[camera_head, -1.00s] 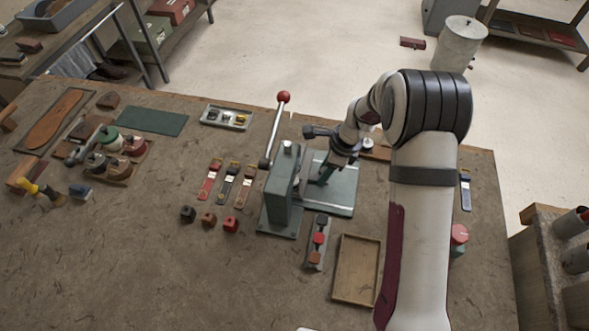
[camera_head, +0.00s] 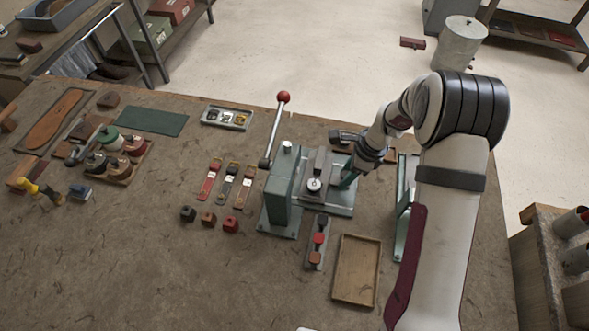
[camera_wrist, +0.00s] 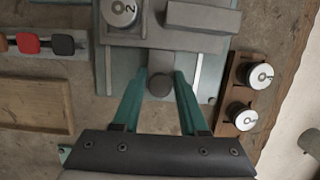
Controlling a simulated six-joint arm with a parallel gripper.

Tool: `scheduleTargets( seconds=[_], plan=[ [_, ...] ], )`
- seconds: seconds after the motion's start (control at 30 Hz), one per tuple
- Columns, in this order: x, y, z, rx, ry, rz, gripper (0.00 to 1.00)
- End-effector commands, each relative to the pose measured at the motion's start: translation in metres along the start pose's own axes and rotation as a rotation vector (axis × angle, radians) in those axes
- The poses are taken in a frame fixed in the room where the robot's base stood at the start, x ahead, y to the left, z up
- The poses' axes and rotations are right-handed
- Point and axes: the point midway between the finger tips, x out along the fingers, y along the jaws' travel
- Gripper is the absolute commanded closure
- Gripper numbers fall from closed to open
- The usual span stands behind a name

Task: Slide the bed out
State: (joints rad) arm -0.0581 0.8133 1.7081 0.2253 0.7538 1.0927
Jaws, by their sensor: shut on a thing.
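The stitcher (camera_head: 283,190) is a green machine with a red-knobbed lever (camera_head: 283,97), standing on a base plate. The bed (camera_wrist: 165,42) is a grey slab with a dark round knob (camera_wrist: 160,86) at its near end in the wrist view. A round weight marked 2 (camera_wrist: 118,12) and a grey block (camera_wrist: 203,17) are on the bed side of the machine; the weight also shows in the head view (camera_head: 314,186). My gripper (camera_wrist: 160,82) has its green fingers shut on the knob, one each side. In the head view my gripper (camera_head: 347,180) is at the bed's right end.
A wooden rack with round weights (camera_wrist: 254,75) stands close right of my gripper in the wrist view. A strip of red and dark pieces (camera_head: 318,242) and an empty wooden tray (camera_head: 356,270) lie in front. A green-framed item (camera_head: 402,215) is partly behind my arm.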

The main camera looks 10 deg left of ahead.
Motion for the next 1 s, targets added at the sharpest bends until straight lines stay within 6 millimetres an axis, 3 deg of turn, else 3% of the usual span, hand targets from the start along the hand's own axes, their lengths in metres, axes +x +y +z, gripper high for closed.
scheduleTargets(
  seconds=[0.2, 0.57, 1.0],
  plan=[
    [-0.004, 0.000, -0.016, 0.001, 0.000, 0.000, 0.89],
    [-0.005, 0.000, -0.020, 0.001, -0.001, 0.000, 0.89],
    [-0.014, 0.000, -0.053, 0.002, -0.001, -0.001, 0.89]
  ],
)
